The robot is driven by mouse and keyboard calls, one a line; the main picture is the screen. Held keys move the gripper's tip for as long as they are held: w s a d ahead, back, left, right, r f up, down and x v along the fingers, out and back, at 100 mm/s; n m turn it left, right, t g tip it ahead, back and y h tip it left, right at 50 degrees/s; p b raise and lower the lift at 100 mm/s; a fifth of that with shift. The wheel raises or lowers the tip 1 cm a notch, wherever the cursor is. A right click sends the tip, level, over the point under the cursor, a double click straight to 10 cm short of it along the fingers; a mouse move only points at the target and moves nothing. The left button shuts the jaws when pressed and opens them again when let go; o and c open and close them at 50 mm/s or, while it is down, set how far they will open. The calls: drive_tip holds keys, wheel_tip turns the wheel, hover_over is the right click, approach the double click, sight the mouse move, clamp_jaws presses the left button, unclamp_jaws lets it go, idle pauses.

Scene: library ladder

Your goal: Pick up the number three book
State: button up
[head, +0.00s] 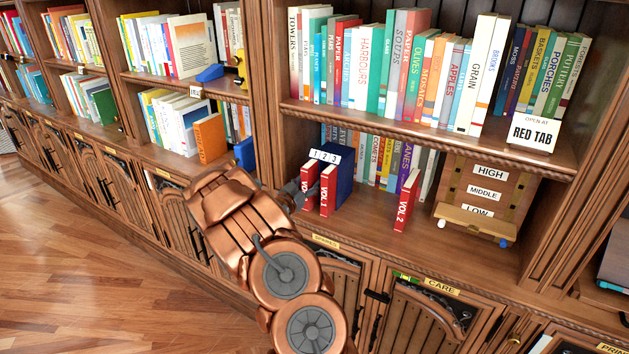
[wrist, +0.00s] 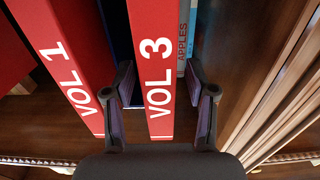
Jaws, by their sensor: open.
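The number three book, a red volume with "VOL 3" in white on its spine (wrist: 155,60), stands upright in the middle of the wrist view. My gripper (wrist: 159,78) is open, with one finger on each side of that spine and no clear grip on it. In the head view my gripper (head: 297,192) is at the left red book (head: 309,172), partly covering it; its title cannot be read there. The red VOL 1 book (head: 327,192) stands beside it, and also shows at left in the wrist view (wrist: 66,60).
A blue case (head: 344,182) labelled 1 2 3 stands by the two red books. The red VOL 2 book (head: 406,203) stands farther right, before a wooden HIGH/MIDDLE/LOW box (head: 455,185). The upper shelf board (head: 420,132) is overhead.

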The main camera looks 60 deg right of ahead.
clamp_jaws()
idle(0.5)
